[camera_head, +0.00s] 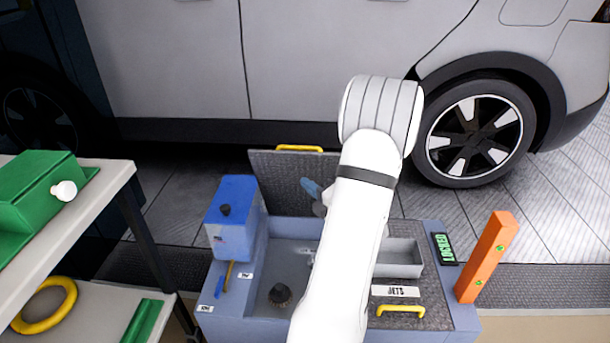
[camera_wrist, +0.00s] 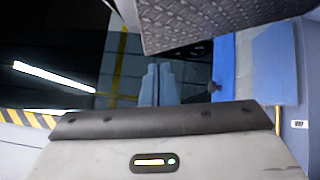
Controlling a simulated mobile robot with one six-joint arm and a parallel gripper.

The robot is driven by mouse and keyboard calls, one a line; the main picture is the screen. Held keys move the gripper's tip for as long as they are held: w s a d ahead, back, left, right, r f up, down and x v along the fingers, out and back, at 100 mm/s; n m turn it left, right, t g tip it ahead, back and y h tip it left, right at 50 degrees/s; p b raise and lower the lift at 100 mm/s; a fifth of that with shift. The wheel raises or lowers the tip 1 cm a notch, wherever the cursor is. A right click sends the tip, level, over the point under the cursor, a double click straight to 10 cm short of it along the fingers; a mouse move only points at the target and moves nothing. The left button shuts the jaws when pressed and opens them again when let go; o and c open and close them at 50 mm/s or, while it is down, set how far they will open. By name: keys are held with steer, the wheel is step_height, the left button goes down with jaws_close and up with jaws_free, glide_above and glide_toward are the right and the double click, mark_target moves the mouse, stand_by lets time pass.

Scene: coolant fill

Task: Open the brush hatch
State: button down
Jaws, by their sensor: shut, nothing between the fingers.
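The brush hatch (camera_head: 283,180) is a dark tread-plate lid with a yellow handle (camera_head: 299,148) on its top edge. It stands raised at the back of the blue-grey unit, and the bay below it is uncovered. A dark round brush (camera_head: 280,295) shows in that bay. My gripper (camera_head: 312,189) is shut and empty in front of the raised lid's right side, partly hidden by my white arm; I cannot tell whether it touches the lid. In the wrist view its fingers (camera_wrist: 159,84) are together, and a tread-plate panel (camera_wrist: 215,20) hangs close at upper right.
A blue box (camera_head: 232,222) stands left of the bay. The JETS lid (camera_head: 440,315) with its yellow handle (camera_head: 400,310) lies flat at right, near a green LOCKED sign (camera_head: 443,247). An orange post (camera_head: 486,257) stands right. A shelf (camera_head: 95,200) is left; a car (camera_head: 270,60) stands behind.

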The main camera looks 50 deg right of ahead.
steer(key=s+d+f+n+t+b, duration=0.1)
steer(key=s+f+n+t, duration=0.15)
steer(key=s, duration=0.35)
glide_toward(296, 154)
steer(key=w+a, duration=0.2)
steer(key=w, duration=0.1)
steer(key=shift+w+d+r+m+t+y+b, duration=0.2)
steer(key=shift+w+d+b, duration=0.1)
steer(key=shift+w+d, duration=0.25)
steer(key=shift+w+d+r+m+t+y+b, duration=0.1)
steer(key=shift+w+d+r+m+b, duration=0.15)
steer(key=shift+w+d, duration=0.25)
steer(key=shift+w+d+r, duration=0.15)
steer(key=shift+w+d, duration=0.1)
steer(key=shift+d, duration=0.05)
